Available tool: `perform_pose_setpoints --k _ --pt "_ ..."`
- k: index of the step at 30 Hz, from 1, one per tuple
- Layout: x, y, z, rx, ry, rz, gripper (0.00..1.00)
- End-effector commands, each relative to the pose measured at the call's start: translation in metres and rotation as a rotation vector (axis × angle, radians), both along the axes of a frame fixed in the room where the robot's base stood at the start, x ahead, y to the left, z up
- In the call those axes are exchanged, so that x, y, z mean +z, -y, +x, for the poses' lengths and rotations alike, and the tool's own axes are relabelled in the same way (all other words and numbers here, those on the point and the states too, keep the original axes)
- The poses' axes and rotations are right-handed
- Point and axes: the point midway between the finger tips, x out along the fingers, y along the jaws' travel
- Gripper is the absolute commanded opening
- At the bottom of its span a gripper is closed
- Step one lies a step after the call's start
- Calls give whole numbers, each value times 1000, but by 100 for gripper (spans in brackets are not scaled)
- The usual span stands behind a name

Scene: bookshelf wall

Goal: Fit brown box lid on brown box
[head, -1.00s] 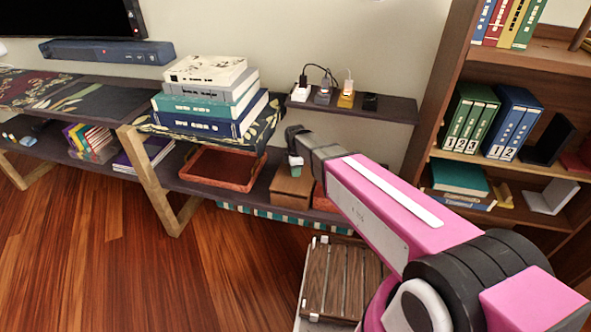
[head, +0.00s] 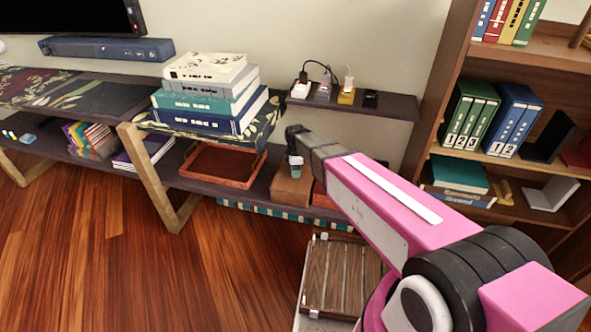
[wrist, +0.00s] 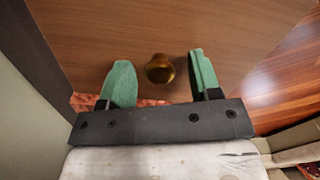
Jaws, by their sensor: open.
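A brown box (head: 291,190) stands on the lower shelf, below and beside my gripper in the head view. In the wrist view, a flat brown wooden surface with a round brass knob (wrist: 160,69) fills most of the picture; it looks like the brown box lid (wrist: 160,25). My gripper (wrist: 159,62) is open, with one green finger on each side of the knob and a gap on both sides. In the head view, my gripper (head: 295,160) points down over the box. I cannot tell whether the lid is seated, as my gripper and arm hide part of it.
A red tray (head: 222,167) lies left of the box on the shelf, and a red thing (head: 319,195) stands close to its right, partly behind my arm. A book stack (head: 208,95) and a small wall shelf (head: 400,106) are above. A slatted wooden crate (head: 340,275) is below.

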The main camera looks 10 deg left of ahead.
Motion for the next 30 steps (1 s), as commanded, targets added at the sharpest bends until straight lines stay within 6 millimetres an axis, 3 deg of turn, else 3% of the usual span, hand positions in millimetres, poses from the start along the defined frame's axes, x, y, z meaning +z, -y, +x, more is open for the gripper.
perform_pose_setpoints --k 5,19,30 --pt "12 0 0 0 1 0 58" --pt "89 0 0 0 2 1 58" --pt "108 0 0 0 0 0 58"
